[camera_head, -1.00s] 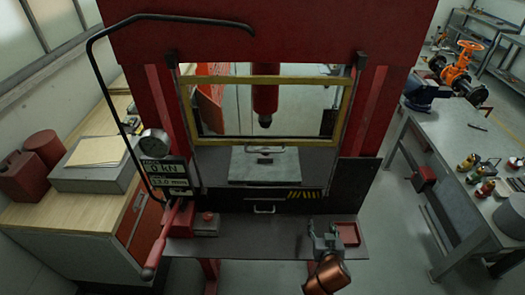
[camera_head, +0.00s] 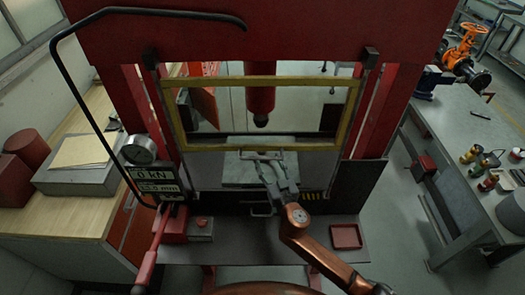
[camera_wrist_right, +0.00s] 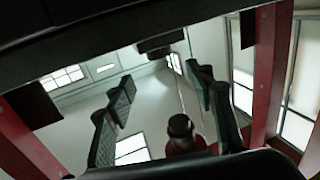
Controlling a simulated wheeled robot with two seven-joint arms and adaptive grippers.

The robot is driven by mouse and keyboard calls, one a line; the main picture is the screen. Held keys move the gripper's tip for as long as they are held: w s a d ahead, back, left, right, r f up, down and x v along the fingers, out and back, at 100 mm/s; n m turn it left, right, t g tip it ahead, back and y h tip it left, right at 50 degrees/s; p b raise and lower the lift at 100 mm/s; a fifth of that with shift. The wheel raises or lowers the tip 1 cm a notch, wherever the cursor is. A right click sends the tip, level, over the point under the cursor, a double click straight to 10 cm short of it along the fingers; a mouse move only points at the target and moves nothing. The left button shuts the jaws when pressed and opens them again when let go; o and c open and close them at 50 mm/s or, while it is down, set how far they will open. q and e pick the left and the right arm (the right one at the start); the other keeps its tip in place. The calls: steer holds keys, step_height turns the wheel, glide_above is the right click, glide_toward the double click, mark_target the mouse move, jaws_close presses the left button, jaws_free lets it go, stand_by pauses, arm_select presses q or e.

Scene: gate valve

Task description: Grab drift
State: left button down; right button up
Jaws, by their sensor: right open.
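I cannot make out a drift for sure; the gripper hides part of the block top. My left gripper is not in view.
The yellow guard frame (camera_head: 172,112) and red columns border the opening. A pump lever (camera_head: 155,245) and readout (camera_head: 157,186) stand at left. A red tray (camera_head: 346,236) lies on the front shelf. A workbench (camera_head: 455,150) with an orange valve (camera_head: 464,50) is at right.

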mark_target(263, 153)
steer(key=shift+w+a+f, duration=0.15)
steer(key=shift+w+a, duration=0.15)
steer(key=shift+w, duration=0.2)
steer(key=shift+w+a+f, duration=0.1)
steer(key=shift+w+a, duration=0.15)
steer(key=shift+w, duration=0.25)
steer(key=w, duration=0.1)
steer(key=w+f, duration=0.1)
steer(key=shift+w+a+p, duration=0.3)
steer(key=shift+w+p, duration=0.05)
steer(key=shift+p, duration=0.05)
steer(key=shift+w+r, duration=0.1)
steer(key=shift+w, duration=0.15)
steer(key=shift+w+a, duration=0.2)
steer(key=shift+w, duration=0.15)
steer(key=shift+s, duration=0.1)
steer(key=c, duration=1.2)
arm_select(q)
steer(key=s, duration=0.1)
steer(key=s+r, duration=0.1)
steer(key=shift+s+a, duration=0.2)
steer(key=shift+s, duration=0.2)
arm_select(e)
jaws_close()
